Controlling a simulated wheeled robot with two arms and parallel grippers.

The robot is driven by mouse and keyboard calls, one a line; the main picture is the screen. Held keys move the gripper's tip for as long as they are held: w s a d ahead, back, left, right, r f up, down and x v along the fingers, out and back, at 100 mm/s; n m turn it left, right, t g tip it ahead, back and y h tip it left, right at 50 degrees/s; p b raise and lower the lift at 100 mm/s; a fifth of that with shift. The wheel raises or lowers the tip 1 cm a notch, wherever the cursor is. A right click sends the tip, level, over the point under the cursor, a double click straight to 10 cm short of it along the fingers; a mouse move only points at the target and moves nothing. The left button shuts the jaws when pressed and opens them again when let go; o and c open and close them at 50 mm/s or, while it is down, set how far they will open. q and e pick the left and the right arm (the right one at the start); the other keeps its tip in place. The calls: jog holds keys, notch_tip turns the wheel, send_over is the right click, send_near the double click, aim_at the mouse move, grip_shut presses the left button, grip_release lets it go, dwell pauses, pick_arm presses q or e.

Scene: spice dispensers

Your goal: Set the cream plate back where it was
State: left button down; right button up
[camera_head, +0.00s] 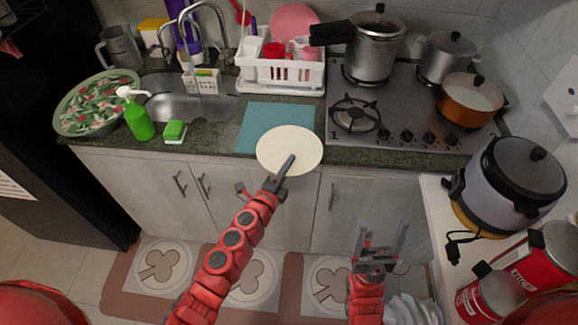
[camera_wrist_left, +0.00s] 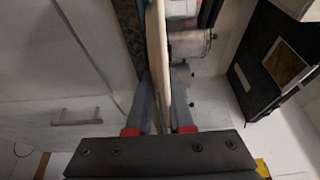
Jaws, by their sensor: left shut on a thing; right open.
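The cream plate (camera_head: 290,144) is a round, pale disc in the head view. It shows over the front edge of the counter, covering part of the blue mat (camera_head: 270,116). My left gripper (camera_head: 284,170) is shut on the plate's near rim. In the left wrist view the plate (camera_wrist_left: 155,50) shows edge-on between the two fingers of my left gripper (camera_wrist_left: 160,105). I cannot tell whether the plate touches the counter. My right gripper (camera_head: 383,240) is open and empty, in front of the lower cabinets.
A white dish rack (camera_head: 280,75) with cups and a pink plate (camera_head: 294,22) stands behind the mat. The gas stove (camera_head: 400,120) with pots is to the right. A green soap bottle (camera_head: 138,120), a sponge (camera_head: 175,130) and the sink (camera_head: 195,103) are to the left.

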pick_arm(q)
jog(key=shift+f, duration=0.2)
jog(key=c, duration=0.8)
grip_release()
jog(key=shift+r, duration=0.1)
